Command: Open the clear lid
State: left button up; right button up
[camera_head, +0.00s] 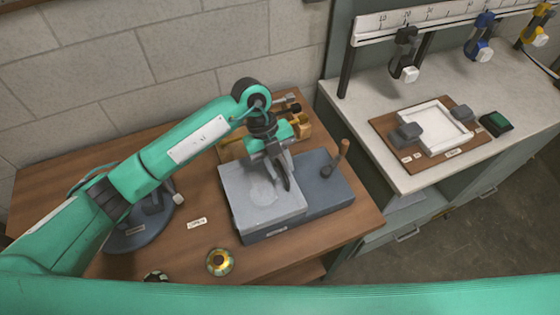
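A grey box (278,235) with a label on its front stands on the wooden table. A pale, see-through-looking lid (245,205) covers its left part and lies flat. The right part is a darker blue-grey surface (325,188). My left gripper (284,184) points down over the box, close to the lid's right edge. I cannot tell whether its fingers touch the lid or how far apart they are. A pale round shape shows on or under the lid. My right gripper is not in view.
A wooden-handled tool (338,158) stands at the box's right. A wooden holder (298,121) is behind the gripper. A pale bench (370,110) stands right.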

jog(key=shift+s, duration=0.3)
pick_arm(q)
grip_shut()
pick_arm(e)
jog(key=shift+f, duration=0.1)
